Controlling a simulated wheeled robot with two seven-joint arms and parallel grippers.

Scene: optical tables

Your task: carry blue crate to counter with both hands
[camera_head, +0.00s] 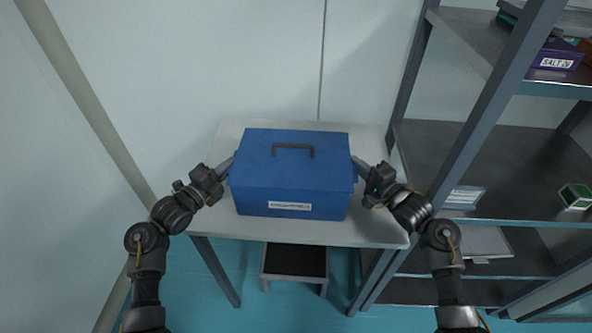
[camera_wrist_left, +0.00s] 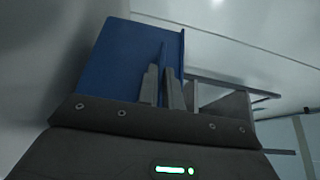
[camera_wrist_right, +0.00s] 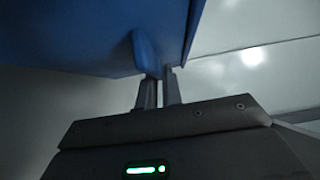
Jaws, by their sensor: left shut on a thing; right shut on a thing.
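The blue crate (camera_head: 290,170) has a closed lid with a dark handle on top and a white label on its front. It is over the middle of the pale counter (camera_head: 370,232); I cannot tell whether its base touches the top. My left gripper (camera_head: 228,166) is shut on the crate's left side, and the left wrist view shows its fingers (camera_wrist_left: 160,88) around a thin blue edge of the crate (camera_wrist_left: 125,55). My right gripper (camera_head: 358,165) is shut on the right side, with its fingers (camera_wrist_right: 160,88) at a blue tab under the crate (camera_wrist_right: 90,35).
A grey metal shelf unit (camera_head: 480,125) stands close on the right, with a purple box (camera_head: 558,58) on an upper shelf. A small dark-topped step stool (camera_head: 295,262) is under the counter. Walls are close behind and to the left. The counter's front strip is bare.

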